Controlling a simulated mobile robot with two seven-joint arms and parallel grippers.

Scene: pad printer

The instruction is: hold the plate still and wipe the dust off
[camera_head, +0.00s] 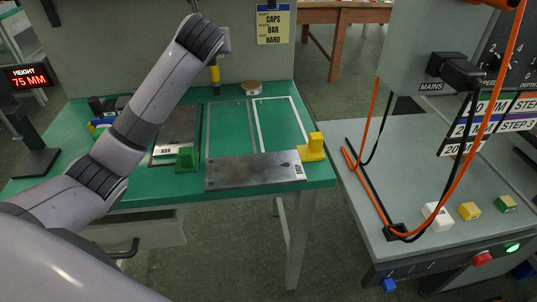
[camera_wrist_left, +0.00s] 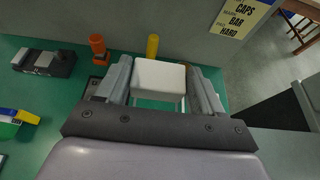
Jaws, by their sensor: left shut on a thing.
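A grey metal plate (camera_head: 245,172) lies along the front edge of the green bench in the head view. Its surface looks mottled, and a small label is at its right end. A yellow block (camera_head: 314,146) stands at its right end and a green block (camera_head: 186,158) near its left end. My left gripper (camera_wrist_left: 160,68) is shut on a white block (camera_wrist_left: 158,78) in the left wrist view. In the head view my left arm reaches up over the bench's back, well away from the plate, and its fingers are not clearly seen. My right gripper is not in view.
A darker plate (camera_head: 178,124) labelled BAR lies left on the bench. Outlined areas (camera_head: 282,124) beside it are empty. A round tan object (camera_head: 251,88) sits at the back. A yellow post (camera_wrist_left: 152,45) and an orange one (camera_wrist_left: 97,44) stand beyond my fingers. Cables (camera_head: 372,200) hang on the right.

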